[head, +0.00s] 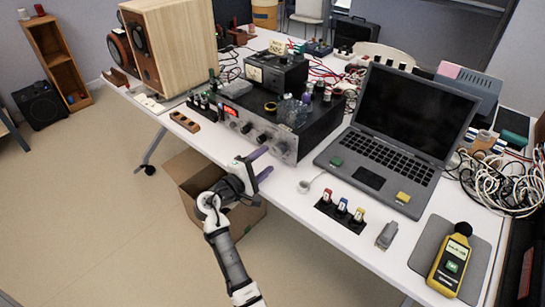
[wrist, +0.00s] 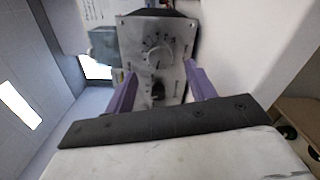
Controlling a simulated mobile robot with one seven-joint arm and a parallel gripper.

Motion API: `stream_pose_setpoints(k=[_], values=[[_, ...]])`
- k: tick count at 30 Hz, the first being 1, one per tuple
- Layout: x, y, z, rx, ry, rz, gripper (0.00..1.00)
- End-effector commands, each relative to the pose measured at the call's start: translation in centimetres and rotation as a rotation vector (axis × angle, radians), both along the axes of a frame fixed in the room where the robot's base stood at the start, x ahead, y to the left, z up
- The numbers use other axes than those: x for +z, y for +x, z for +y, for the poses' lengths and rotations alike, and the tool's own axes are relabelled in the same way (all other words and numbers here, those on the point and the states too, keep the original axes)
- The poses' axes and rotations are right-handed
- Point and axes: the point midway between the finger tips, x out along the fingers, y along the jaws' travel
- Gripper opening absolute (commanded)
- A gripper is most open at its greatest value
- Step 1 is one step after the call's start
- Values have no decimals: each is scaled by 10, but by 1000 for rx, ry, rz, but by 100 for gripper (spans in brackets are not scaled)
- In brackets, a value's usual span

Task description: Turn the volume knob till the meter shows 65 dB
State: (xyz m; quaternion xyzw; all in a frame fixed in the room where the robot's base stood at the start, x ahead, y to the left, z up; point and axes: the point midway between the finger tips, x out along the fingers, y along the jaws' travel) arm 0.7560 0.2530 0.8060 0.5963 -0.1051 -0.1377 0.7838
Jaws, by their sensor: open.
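The amplifier (head: 300,128) is a dark box with a silver front panel, a red display and several knobs. In the wrist view, a round silver knob (wrist: 156,53) with scale marks sits on its panel, and a darker knob (wrist: 157,91) is below it. I cannot read which is the volume knob. My gripper (head: 262,163) is open, its purple fingers pointing at the panel. In the wrist view, the gripper (wrist: 160,78) has empty space between its fingers and is apart from the silver knob. The yellow sound meter (head: 450,262) lies at the right; its reading is too small to tell.
A laptop (head: 395,135) stands right of the amplifier. Several small coloured-cap bottles (head: 342,208) stand near the table's front edge. A wooden speaker (head: 175,45) is at the left, a tangle of cables (head: 500,185) at the right. A cardboard box (head: 190,168) is on the floor.

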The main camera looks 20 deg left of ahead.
Motion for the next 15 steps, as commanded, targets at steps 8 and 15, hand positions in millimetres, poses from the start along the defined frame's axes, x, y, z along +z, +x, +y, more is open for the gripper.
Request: stream_pose_setpoints(k=[8,15], values=[[-3,-57,21,4,2,2,55],[-1,-79,29,1,-1,1,55]])
